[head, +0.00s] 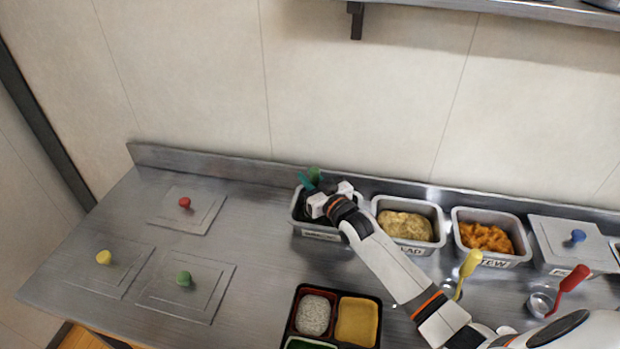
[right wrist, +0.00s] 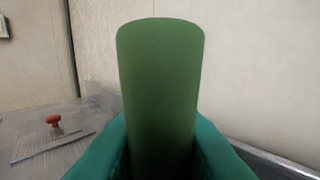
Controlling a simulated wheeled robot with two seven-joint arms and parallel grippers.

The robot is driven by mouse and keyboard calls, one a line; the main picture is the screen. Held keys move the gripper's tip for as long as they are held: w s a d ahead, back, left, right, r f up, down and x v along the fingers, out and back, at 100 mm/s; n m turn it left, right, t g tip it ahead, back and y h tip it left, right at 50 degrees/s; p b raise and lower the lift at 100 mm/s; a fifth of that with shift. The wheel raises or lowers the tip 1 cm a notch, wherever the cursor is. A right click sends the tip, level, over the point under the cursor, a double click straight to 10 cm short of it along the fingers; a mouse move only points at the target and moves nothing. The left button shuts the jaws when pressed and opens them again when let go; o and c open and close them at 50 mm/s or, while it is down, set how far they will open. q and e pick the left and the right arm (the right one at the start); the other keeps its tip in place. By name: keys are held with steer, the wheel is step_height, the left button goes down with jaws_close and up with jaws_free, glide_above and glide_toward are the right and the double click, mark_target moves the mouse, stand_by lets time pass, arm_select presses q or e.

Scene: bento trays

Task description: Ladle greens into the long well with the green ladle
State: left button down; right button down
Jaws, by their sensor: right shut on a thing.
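My right gripper (head: 311,184), with teal fingers, is over the leftmost steel tub (head: 298,218) at the back of the counter. It is shut on the upright green ladle handle (head: 315,173); the handle also fills the middle of the right wrist view (right wrist: 160,85) between the fingers. The ladle's bowl is hidden, and the gripper covers much of the dark tub inside. The black bento tray (head: 337,291) lies at the front, cut by the bottom edge. It holds a pale whitish fill and a yellow fill, with green showing in the front compartment. My left gripper is not in view.
Tubs of tan food (head: 405,226) and orange food (head: 487,237) stand right of the arm, then a lidded tub (head: 575,238). A yellow ladle (head: 469,264) and red ladle (head: 571,279) stand in front. Knobbed lids (head: 186,279) lie at left. A shelf hangs above.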

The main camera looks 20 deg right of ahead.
stand_by(0.5)
step_height(320, 180, up, 10)
steer(key=p, duration=0.9)
